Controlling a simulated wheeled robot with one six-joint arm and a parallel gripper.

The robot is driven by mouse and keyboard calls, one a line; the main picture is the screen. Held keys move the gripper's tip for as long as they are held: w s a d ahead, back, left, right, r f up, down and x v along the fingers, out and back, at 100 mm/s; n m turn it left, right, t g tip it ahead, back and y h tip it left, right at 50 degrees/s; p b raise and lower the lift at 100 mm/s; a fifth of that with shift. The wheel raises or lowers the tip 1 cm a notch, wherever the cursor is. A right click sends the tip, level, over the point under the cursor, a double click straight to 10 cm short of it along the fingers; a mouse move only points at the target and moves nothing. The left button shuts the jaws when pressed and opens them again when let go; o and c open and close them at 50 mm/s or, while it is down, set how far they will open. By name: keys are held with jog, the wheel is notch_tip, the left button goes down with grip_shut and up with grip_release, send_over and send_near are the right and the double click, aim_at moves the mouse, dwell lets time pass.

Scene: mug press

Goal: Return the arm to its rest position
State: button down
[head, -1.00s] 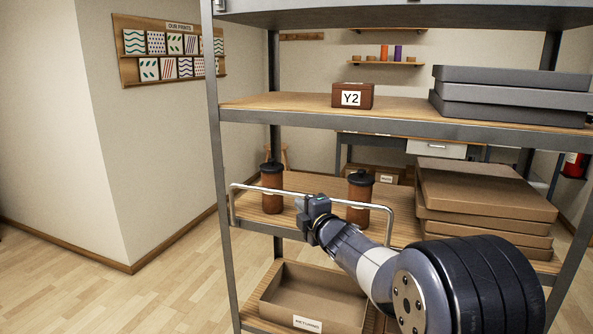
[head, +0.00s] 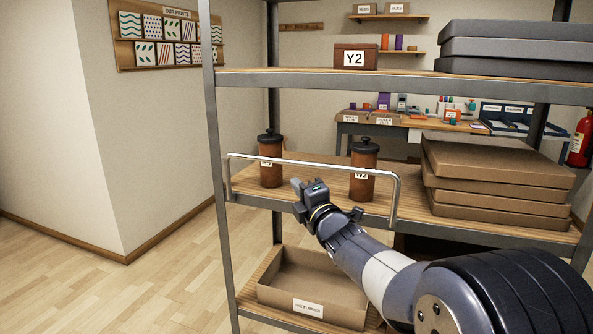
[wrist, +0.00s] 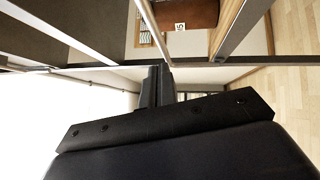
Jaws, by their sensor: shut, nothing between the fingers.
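My gripper (head: 298,187) is in front of the middle shelf, just below the metal rail along its front. Its fingers are shut and empty, and they also show in the wrist view (wrist: 157,86). My arm runs from the gripper down to the lower right corner of the head view.
Two brown lidded canisters (head: 270,160) (head: 363,170) stand behind the rail (head: 320,166). Flat brown boxes (head: 490,180) are stacked to their right. The Y2 box (head: 355,57) is on the shelf above. Floor at left is clear.

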jog(key=s+a+f+n+g+y+b, duration=0.1)
jog(key=s+f+n+y+b, duration=0.1)
jog(key=f+n+y+b, duration=0.3)
jog(key=s+f+n+y+b, duration=0.3)
jog(key=f+n+y+b, duration=0.3)
jog(key=n, duration=0.5)
jog(key=shift+a+f+g+y, duration=0.4)
jog(key=shift+f+y, duration=0.1)
jog(key=shift+f, duration=0.75)
jog(key=shift+s, duration=0.1)
